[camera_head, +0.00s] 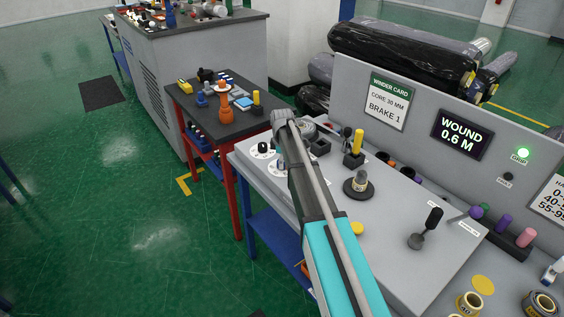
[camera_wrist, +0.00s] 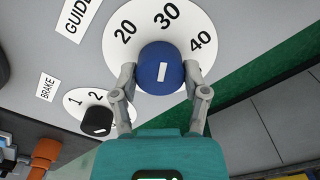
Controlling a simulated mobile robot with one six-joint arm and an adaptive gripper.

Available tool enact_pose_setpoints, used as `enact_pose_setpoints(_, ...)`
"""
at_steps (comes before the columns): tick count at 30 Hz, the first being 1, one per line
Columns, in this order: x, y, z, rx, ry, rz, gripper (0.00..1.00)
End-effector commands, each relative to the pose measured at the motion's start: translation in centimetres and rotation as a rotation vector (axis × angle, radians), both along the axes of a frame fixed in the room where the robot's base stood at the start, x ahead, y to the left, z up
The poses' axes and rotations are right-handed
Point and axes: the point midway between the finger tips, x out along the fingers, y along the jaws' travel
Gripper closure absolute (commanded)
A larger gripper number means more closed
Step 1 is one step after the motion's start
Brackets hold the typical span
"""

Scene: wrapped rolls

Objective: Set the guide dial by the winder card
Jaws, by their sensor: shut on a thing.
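In the wrist view the guide dial is a blue knob (camera_wrist: 150,62) on a white scale plate (camera_wrist: 147,26) marked 20, 30 and 40. My gripper (camera_wrist: 160,78) is shut on the knob, with a finger on either side. The knob's short white mark stands nearly upright in the picture, roughly in line with 30. The winder card (camera_head: 387,100) on the grey panel in the head view reads "CORE 30 MM, BRAKE 1". My arm hides most of the gripper there.
The black brake knob (camera_wrist: 97,121), with 1 and 2 on its plate, sits close to my left finger. A display (camera_head: 461,134) reads "WOUND 0.6 M". A spindle on a dark disc (camera_head: 358,188) and a black-handled crank (camera_head: 431,221) stand right of my arm.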

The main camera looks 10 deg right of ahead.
Motion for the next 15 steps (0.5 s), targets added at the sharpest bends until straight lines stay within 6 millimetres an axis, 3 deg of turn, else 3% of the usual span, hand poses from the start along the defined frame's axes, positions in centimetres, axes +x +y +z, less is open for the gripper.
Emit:
enact_pose_setpoints(11,-0.11,0.02,-0.02,0.001,0.002,0.006,0.89)
enact_pose_setpoints(12,-0.11,0.02,-0.03,0.001,0.002,0.006,0.38)
enact_pose_setpoints(15,-0.10,0.01,-0.02,0.000,0.002,0.005,0.19)
